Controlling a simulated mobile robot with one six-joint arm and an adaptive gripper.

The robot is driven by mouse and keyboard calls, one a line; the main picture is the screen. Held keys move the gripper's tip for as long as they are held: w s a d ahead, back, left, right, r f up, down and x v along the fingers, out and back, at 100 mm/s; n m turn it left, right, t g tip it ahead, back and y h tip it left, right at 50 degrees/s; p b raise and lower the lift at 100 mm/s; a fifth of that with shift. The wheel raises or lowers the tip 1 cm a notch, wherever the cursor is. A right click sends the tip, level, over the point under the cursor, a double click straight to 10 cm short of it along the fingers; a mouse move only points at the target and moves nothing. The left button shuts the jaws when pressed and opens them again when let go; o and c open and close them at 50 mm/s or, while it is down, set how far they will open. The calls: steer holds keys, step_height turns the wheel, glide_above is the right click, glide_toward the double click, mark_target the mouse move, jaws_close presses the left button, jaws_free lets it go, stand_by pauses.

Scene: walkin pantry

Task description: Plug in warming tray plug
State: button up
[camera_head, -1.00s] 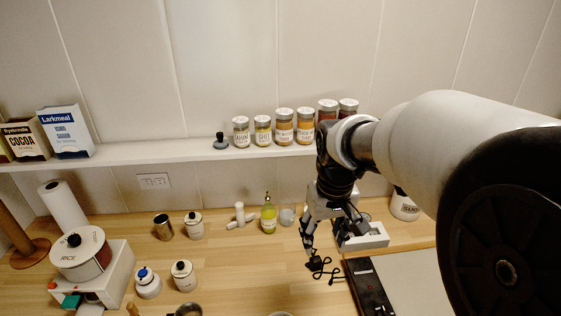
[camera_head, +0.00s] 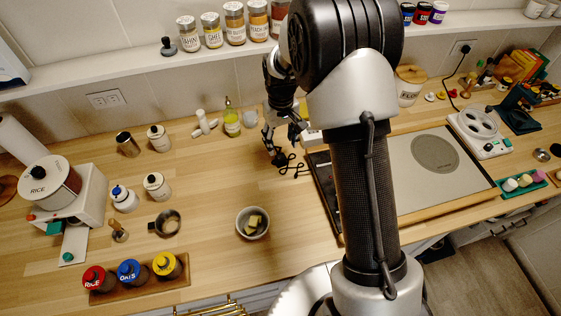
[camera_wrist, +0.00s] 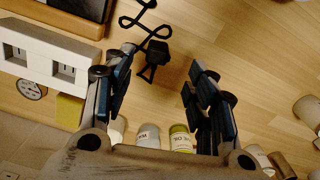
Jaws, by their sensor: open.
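The black plug (camera_wrist: 155,52) lies on the wooden counter with its looped black cord (camera_wrist: 138,20). In the head view the plug (camera_head: 280,160) is left of a flat appliance, apparently the warming tray (camera_head: 400,175). My gripper (camera_wrist: 162,66) is open above the counter, its fingers on either side of the plug in the wrist view; I cannot tell the height gap. In the head view my gripper (camera_head: 284,143) is just behind the plug. A white socket box (camera_wrist: 38,58) with two sockets is left in the wrist view; my arm mostly hides it in the head view.
A wall outlet (camera_head: 105,99) is at the left back; another (camera_head: 465,47) at the right has a black cord plugged in. A green-yellow bottle (camera_head: 232,122) and a glass (camera_head: 250,118) stand behind my gripper. A bowl (camera_head: 252,223) is in front. Counter left of the plug is clear.

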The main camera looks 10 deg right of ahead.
mark_target(281, 156)
steer(key=f, duration=0.2)
steer(key=f+b, duration=0.1)
steer(key=f, duration=0.2)
steer(key=w+f, duration=0.1)
steer(key=f, duration=0.2)
steer(key=shift+b, duration=0.3)
steer(key=shift+r, duration=0.15)
steer(key=shift+c, duration=0.6)
steer(key=c, duration=1)
